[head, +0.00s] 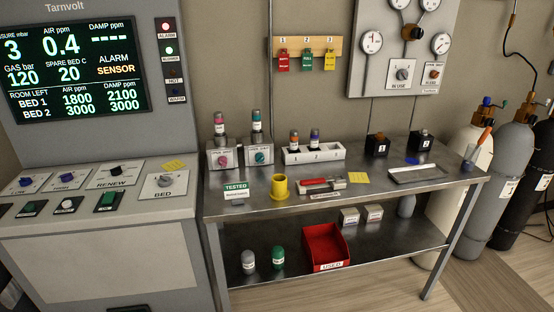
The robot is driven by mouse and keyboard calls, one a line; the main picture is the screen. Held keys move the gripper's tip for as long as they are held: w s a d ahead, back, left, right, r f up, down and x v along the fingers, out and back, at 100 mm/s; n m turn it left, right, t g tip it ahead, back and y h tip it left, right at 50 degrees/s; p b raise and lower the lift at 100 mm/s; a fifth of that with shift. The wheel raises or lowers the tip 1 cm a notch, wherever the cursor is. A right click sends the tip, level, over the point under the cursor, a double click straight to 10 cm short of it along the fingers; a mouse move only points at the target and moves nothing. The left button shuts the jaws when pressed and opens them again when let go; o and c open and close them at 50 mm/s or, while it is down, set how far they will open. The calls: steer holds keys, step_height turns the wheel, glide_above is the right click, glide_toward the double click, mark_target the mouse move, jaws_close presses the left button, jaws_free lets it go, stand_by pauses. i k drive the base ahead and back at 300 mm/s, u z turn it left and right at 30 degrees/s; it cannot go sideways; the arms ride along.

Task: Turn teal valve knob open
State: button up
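The teal valve knob (261,157) is on the front of a small grey block (250,147) at the back left of the steel bench. A bottle with a teal band (257,121) stands upright on top of that block. I cannot tell from its small markings which way the knob is turned. Just to its left, a similar block carries a pink-red knob (223,160), with a pink-banded bottle (219,123) above it. My gripper is not in view.
The steel bench (375,192) also holds a white rack (313,154), a yellow cup (279,186), a green "TESTED" sign (236,191) and a red-handled tool (321,184). A control console (100,190) stands close on the left. Gas cylinders (512,140) stand at the right.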

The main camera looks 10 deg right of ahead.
mark_target(260, 158)
steer(key=z, duration=0.05)
steer(key=k, duration=0.45)
steer(key=u, duration=0.25)
steer(key=i, duration=0.9)
steer(key=u, duration=0.55)
